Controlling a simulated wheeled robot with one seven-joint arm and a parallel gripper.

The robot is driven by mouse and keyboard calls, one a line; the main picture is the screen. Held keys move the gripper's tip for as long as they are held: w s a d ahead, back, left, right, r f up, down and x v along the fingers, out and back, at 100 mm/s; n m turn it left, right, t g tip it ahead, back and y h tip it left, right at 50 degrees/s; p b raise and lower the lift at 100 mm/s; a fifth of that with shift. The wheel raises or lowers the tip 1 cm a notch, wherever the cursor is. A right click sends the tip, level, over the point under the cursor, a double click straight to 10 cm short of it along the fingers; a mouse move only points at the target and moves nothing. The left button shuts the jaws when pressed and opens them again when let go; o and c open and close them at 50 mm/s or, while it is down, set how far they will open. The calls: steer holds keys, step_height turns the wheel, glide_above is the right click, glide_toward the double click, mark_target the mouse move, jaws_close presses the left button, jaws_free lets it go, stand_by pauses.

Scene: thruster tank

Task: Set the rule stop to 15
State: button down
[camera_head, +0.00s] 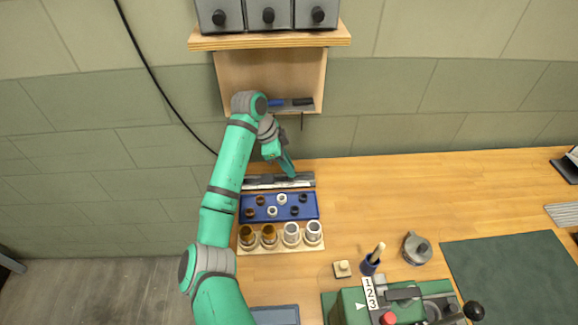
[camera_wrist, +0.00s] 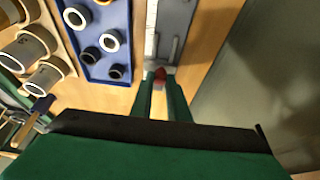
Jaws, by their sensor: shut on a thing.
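The rule (camera_head: 262,184) is a long grey metal strip at the back of the bench, behind the blue tray. In the wrist view the rule (camera_wrist: 172,35) runs away from my gripper, with a slot along it. My gripper (camera_head: 291,175) is low over the right part of the rule, pointing down. In the wrist view my gripper (camera_wrist: 161,86) has its two green fingers closed around a small red-topped piece, which looks like the rule stop (camera_wrist: 159,74). The scale marks are too small to read, and the fingers hide part of the stop.
A blue tray (camera_head: 246,202) of small rings lies in front of the rule, and a wooden rack (camera_head: 280,249) of cups before that. A shelf box (camera_head: 320,75) hangs on the wall above. A green machine (camera_head: 352,308) stands front right. The bench to the right of the rule is clear.

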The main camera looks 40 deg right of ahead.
steer(key=shift+a, duration=0.1)
steer(key=c, duration=1.7)
jaws_free()
steer(key=v, duration=1)
steer(key=shift+w+r, duration=0.15)
steer(key=shift+r, duration=0.25)
